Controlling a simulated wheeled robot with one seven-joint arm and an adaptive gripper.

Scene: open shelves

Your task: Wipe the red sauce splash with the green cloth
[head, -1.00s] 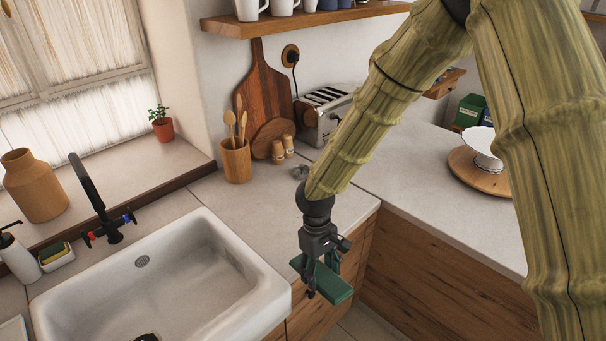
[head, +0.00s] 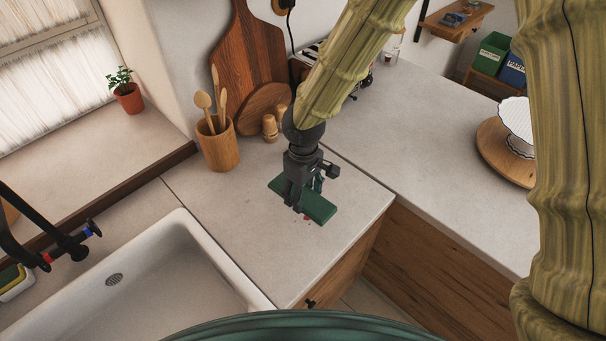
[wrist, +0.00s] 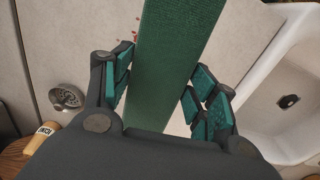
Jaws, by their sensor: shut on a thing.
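My gripper (head: 306,194) is shut on the green cloth (head: 320,208), a flat, block-like piece, low over the counter between the sink and the corner. In the wrist view the cloth (wrist: 175,50) runs up between the two fingers of my gripper (wrist: 158,88). The red sauce splash (head: 306,218) shows as a few small spots just by the cloth's near edge. In the wrist view red spots of the splash (wrist: 136,40) lie along the cloth's left edge. The cloth hides what lies under it. I cannot tell whether it touches the counter.
The white sink (head: 190,270) is at the lower left. A wooden utensil pot (head: 219,147), cutting boards (head: 240,60) and small wooden shakers (head: 270,127) stand behind my gripper. A cake stand (head: 517,125) is at the right. The counter (head: 385,115) right of my arm is largely clear.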

